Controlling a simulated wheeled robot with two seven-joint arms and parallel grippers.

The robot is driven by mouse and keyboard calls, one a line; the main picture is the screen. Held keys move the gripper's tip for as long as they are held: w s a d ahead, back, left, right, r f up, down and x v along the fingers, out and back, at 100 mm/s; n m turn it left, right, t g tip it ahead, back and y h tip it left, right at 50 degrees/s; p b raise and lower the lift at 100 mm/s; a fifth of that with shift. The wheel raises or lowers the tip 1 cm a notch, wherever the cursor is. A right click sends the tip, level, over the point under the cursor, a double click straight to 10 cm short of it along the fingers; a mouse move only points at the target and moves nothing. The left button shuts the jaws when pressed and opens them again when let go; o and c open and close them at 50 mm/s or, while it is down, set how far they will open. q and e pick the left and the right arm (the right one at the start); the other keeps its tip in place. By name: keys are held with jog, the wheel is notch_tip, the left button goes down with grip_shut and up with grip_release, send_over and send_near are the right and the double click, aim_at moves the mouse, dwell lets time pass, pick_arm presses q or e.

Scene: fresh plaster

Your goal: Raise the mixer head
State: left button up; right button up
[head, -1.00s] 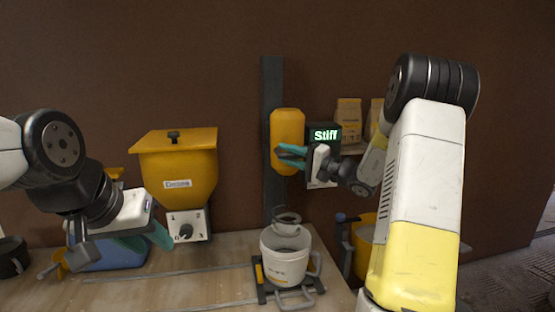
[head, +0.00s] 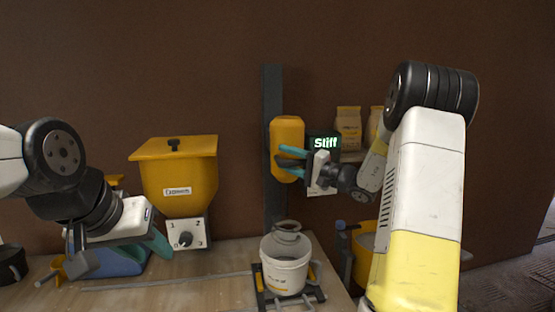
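The yellow mixer head (head: 287,134) is on a dark upright column (head: 272,90) at the back, above a white bucket (head: 285,272). A grey ring-shaped mixing tool (head: 287,230) shows at the bucket's mouth; its lower part is hidden. My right gripper (head: 291,160) has its teal fingers spread, with the tips in front of the head's lower right part. Whether they touch it I cannot tell. A display (head: 325,143) beside the head reads "Stiff". My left gripper (head: 158,243) hangs at the left, below the hopper, with its fingers partly hidden behind its body.
A yellow hopper (head: 179,180) with a dial panel (head: 187,234) stands left of the column. A blue tub (head: 122,262) is behind my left gripper. Paper bags (head: 348,127) stand on a shelf at right. The bench's middle front (head: 200,292) is mostly clear.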

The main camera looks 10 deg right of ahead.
aim_at(300, 163)
jog(key=v, duration=0.8)
jog(key=shift+a, duration=0.1)
jog(key=s+a+n+g+h, duration=0.25)
jog(key=s+a+g, duration=0.25)
jog(key=s+a, duration=0.4)
jog(key=s+a+n+g+h, duration=0.1)
jog(key=s+a+n+g, duration=0.35)
jog(key=s, duration=0.65)
jog(key=s+d+f+t+h, duration=0.2)
jog(key=s+d+h, duration=0.3)
jog(key=s+h, duration=0.4)
jog(key=shift+s+d+f, duration=0.2)
jog(key=shift+s+d, duration=0.05)
